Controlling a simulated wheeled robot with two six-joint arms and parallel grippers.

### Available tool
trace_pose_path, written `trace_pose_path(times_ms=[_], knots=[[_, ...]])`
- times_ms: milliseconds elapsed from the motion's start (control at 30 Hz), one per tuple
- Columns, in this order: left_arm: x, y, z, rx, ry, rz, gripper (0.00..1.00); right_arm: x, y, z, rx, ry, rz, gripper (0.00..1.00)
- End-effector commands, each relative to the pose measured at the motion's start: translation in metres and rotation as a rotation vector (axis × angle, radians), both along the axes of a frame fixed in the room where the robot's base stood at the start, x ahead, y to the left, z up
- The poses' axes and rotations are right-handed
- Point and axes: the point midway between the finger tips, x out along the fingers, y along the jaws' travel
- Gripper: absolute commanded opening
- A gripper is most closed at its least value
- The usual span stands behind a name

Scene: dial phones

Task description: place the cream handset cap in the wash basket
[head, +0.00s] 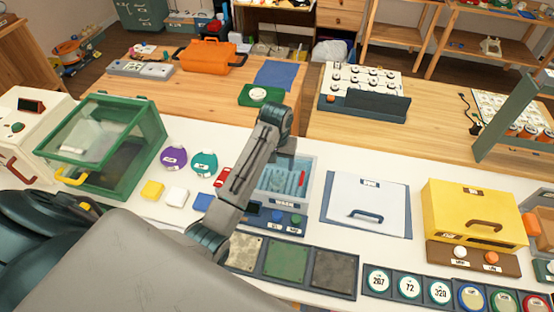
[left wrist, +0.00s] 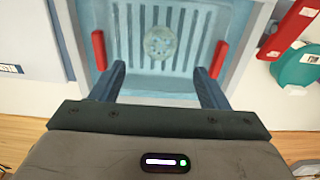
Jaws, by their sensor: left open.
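The wash basket (left wrist: 190,40) is a pale blue slotted tray with red grips (left wrist: 99,50) at its sides, set in the wash basin. In the head view the basin (head: 268,201) is partly hidden behind my arm. A round, pale, speckled disc (left wrist: 160,43) lies on the slats inside the basket; I cannot tell whether it is the cream handset cap. My left gripper (left wrist: 162,82) is open above the near side of the basket, with nothing between its fingers. My right gripper is not in view.
Purple (head: 173,158) and teal (head: 204,163) round objects and a green clear-topped box (head: 100,145) stand left of the basin. A white lidded panel (head: 366,200) and a yellow box (head: 470,210) stand right. Dark-framed square pads (head: 287,260) lie in front.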

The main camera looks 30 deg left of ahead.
Motion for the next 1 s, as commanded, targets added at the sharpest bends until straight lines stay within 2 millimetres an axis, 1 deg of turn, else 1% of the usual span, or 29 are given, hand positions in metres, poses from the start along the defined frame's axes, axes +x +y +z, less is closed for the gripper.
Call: trace_pose_path(times_ms=[33,133,300,1000], knots=[[0.000,0.000,0.006,0.001,-0.004,0.000,0.69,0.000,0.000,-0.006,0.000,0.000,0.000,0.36],[0.000,0.000,0.021,0.001,-0.003,0.001,0.69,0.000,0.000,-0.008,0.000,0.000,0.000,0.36],[-0.001,0.000,0.032,0.000,0.000,0.001,0.69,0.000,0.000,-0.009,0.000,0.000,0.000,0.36],[-0.001,0.000,0.032,0.000,0.001,0.000,0.69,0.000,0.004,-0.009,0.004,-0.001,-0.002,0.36]])
